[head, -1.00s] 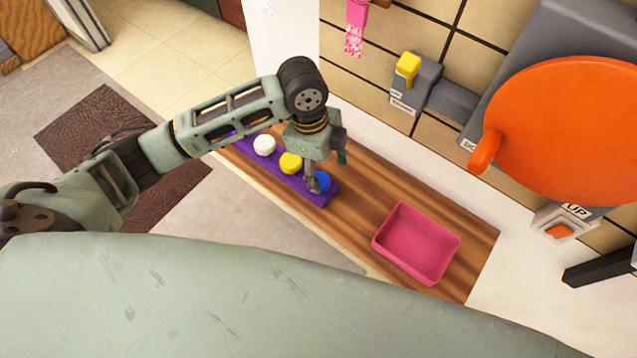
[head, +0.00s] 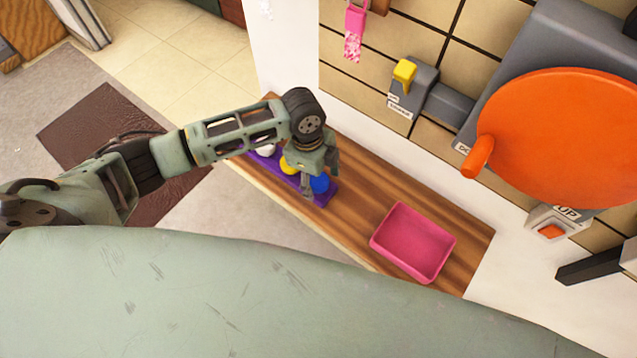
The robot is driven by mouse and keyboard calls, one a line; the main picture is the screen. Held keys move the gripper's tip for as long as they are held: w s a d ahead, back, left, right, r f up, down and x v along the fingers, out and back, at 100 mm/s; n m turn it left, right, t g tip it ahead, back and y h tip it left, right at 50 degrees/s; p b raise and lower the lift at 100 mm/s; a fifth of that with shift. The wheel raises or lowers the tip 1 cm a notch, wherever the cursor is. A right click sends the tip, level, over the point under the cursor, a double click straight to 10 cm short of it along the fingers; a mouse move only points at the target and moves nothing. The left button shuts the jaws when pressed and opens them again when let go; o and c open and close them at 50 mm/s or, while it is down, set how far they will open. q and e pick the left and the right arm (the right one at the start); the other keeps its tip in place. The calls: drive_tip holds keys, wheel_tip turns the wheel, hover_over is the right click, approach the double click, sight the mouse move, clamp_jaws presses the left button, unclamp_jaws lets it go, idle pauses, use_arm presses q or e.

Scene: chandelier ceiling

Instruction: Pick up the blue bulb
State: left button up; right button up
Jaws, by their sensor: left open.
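The blue bulb (head: 320,184) sits at the right end of a purple holder (head: 325,200) on the wooden shelf. My left gripper (head: 308,190) points down at the blue bulb's left side and partly covers it. The gripper is open, and I cannot tell whether a finger touches the bulb. A yellow bulb (head: 289,166) and a white bulb (head: 266,149) stand in the same holder to the left, partly hidden by my arm. My right gripper is not in view.
A pink tray (head: 413,243) stands empty on the wooden shelf (head: 350,205) to the right. On the wall are a yellow lever (head: 404,72), a large orange disc (head: 570,135) with a handle, and an UP button (head: 551,231). Bare shelf lies between holder and tray.

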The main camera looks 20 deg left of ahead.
use_arm(q)
drive_tip(key=c, duration=1.2)
drive_tip(key=shift+r, duration=0.15)
